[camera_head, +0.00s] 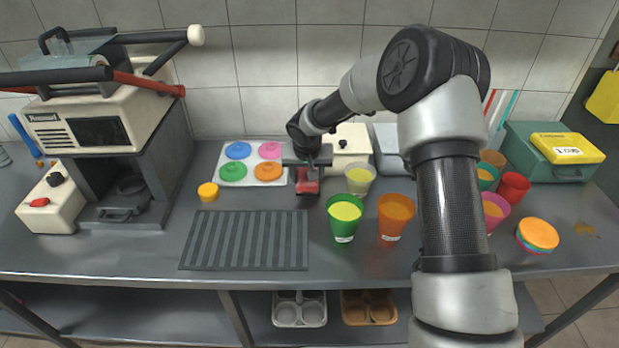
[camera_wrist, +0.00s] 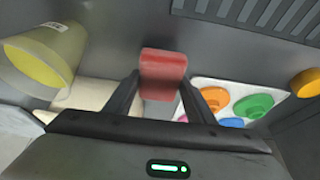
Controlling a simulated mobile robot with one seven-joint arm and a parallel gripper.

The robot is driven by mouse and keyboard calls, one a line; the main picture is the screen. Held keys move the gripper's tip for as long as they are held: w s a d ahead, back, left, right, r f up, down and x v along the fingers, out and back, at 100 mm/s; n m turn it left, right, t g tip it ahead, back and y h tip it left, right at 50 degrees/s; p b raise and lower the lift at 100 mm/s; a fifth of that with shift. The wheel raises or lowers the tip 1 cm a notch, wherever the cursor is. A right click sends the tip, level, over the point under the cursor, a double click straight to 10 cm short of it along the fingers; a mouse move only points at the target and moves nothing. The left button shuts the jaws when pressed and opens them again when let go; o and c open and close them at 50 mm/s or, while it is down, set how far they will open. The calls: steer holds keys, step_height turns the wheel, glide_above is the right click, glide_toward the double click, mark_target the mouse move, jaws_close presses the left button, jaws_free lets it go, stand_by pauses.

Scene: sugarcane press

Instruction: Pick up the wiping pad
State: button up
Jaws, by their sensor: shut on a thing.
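The wiping pad (camera_head: 307,186) is a small red block with a grey part. In the head view it is below my gripper (camera_head: 307,166), between the tray of coloured lids and the cups. In the wrist view the red pad (camera_wrist: 164,66) sits between the two dark fingers of my gripper (camera_wrist: 160,88), which are shut on it. The fingers hide part of its sides. I cannot tell whether its underside touches the counter.
A light cup (camera_head: 360,178), a green cup (camera_head: 344,218) and an orange cup (camera_head: 394,215) stand close on the right. The lid tray (camera_head: 275,181) is on the left. A ribbed dark mat (camera_head: 245,240) lies in front. A white box (camera_head: 350,140) stands behind.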

step_height(320, 180, up, 5)
steer(key=shift+w+d+r, duration=0.1)
steer(key=shift+r, duration=0.1)
steer(key=s+a+b, duration=0.2)
steer(key=s+a, duration=1)
steer(key=s, duration=0.3)
steer(key=shift+a+r, duration=0.1)
